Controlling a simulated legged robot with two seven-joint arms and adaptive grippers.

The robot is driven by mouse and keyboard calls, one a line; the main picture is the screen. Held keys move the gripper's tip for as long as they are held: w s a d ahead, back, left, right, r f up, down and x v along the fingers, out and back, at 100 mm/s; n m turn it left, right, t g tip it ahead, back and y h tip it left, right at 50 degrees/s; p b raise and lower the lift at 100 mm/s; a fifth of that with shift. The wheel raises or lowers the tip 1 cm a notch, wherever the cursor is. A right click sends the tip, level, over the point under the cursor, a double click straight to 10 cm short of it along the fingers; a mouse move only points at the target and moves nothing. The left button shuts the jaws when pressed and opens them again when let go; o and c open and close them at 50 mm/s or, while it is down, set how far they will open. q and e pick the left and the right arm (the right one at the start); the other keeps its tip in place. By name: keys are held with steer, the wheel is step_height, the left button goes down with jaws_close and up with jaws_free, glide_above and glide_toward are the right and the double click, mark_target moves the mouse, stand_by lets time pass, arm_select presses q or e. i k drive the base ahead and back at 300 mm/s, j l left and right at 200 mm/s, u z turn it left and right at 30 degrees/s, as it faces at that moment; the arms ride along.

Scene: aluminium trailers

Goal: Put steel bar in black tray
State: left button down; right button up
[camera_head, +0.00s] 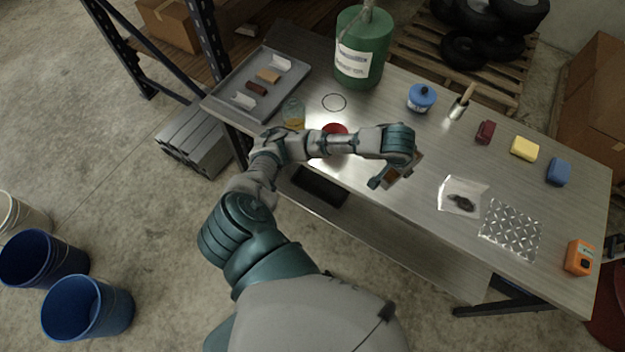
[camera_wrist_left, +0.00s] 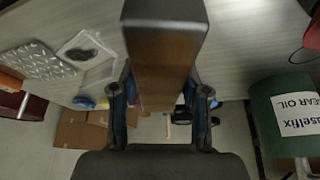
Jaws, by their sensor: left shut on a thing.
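My left gripper (camera_head: 393,176) is above the table, right of its middle, and shut on a bar. In the left wrist view the bar (camera_wrist_left: 165,60) is a block with a brown long face and a dark grey end, held between both fingers (camera_wrist_left: 160,95). In the head view only a small brownish part of the bar (camera_head: 415,167) shows; the gripper hides the rest. A black tray (camera_head: 320,188) lies below the table's front edge, apparently on the lower shelf, partly hidden by my arm.
The metal table (camera_head: 395,110) holds a grey tray (camera_head: 225,108) with small parts, a green drum (camera_head: 362,50), a yellow-liquid jar (camera_head: 293,115), a red object (camera_head: 335,129), a blue canister (camera_head: 421,98), a bagged part (camera_head: 462,197), a tread plate (camera_head: 510,231) and an orange device (camera_head: 579,258).

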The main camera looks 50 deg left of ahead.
mark_target(334, 186)
steer(key=k+j+z, duration=0.1)
steer(key=k+j, duration=0.2)
steer(key=j, duration=0.2)
steer(key=k+j+z, duration=0.1)
steer(key=k+j, duration=0.2)
steer(key=j, duration=0.15)
steer(key=k+j, duration=0.35)
steer(key=j+z, duration=0.05)
steer(key=j, duration=0.05)
